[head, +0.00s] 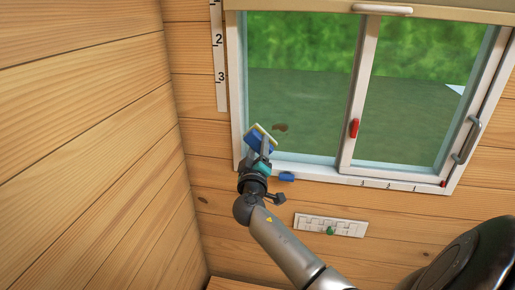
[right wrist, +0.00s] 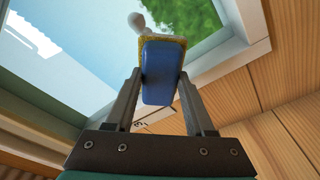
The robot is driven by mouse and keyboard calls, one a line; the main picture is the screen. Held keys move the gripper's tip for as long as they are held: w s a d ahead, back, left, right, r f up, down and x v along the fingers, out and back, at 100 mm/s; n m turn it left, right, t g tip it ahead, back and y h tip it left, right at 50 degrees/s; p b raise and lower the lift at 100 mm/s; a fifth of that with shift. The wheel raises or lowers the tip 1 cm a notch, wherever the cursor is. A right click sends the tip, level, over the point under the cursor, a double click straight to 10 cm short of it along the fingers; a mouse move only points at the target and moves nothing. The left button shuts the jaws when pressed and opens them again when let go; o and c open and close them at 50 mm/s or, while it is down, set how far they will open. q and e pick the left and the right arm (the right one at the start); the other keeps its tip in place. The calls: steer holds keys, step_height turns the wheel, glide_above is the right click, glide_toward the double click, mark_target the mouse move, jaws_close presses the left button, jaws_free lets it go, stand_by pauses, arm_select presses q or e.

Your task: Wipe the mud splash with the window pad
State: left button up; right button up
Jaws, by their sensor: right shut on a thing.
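The mud splash (head: 281,128) is a small brown patch on the left window pane. The window pad (head: 259,140) is blue with a pale yellow layer, and it sits tilted just left of and below the splash. My right gripper (head: 264,151) is shut on the pad. In the right wrist view, the pad (right wrist: 161,72) is between the two fingers of the right gripper (right wrist: 160,88), with its yellow edge at the far end. I cannot tell whether the pad touches the glass. My left gripper is out of view.
The white window frame (head: 238,100) borders the pane on the left. A red latch (head: 354,128) is on the middle upright. A small blue object (head: 287,177) is at the lower sill. A white panel (head: 312,224) with a green knob (head: 330,230) is below. A wooden wall (head: 85,140) stands left.

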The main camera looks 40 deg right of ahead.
steer(key=shift+d+f+b+x, duration=0.15)
steer(key=shift+b+x, duration=0.15)
steer(key=shift+x, duration=0.95)
steer(key=shift+d+f+b+x, duration=0.1)
steer(key=shift+b+x, duration=0.15)
steer(key=shift+x, duration=1.05)
steer(key=shift+s, duration=0.2)
steer(key=shift+b+x, duration=0.85)
steer(key=shift+x, duration=0.05)
steer(key=shift+s+d, duration=0.1)
